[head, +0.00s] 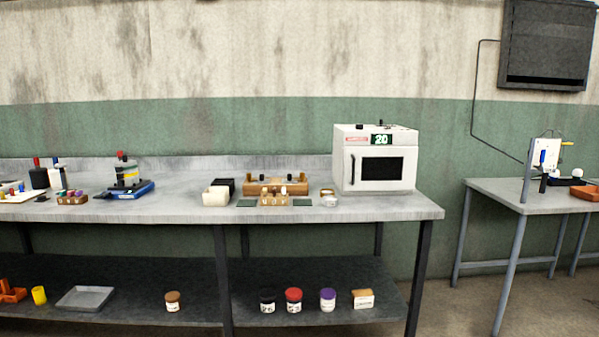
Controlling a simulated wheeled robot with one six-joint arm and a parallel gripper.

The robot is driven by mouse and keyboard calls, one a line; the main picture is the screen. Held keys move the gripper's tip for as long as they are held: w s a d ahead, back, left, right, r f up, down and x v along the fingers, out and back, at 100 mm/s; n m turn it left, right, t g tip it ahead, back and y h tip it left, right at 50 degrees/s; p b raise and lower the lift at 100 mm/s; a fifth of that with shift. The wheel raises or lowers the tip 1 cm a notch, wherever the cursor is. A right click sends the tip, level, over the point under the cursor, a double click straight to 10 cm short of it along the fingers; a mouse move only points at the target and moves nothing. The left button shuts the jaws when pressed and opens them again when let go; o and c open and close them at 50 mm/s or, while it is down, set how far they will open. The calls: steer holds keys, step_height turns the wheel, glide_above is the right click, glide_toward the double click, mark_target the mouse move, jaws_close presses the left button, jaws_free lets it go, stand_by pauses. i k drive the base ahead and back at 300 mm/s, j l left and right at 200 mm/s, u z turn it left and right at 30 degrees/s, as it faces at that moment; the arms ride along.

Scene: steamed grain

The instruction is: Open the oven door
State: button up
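The oven (345,178) is a white box at the right end of the long grey table in the head view. Its front door has a dark window (382,168) and a dark vertical handle (352,168) at the left side. The door looks shut. A green label reading 20 sits above the door, and small dark knobs are on top. My gripper is not in view.
The long table (300,214) holds a white box (217,195), a wooden rack (262,187) and a small round dish (328,198) left of the oven. Jars (293,300) stand on the lower shelf. A second table (510,198) stands right, across a floor gap.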

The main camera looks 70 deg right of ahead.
mark_target(366, 168)
steer(key=z, duration=2.75)
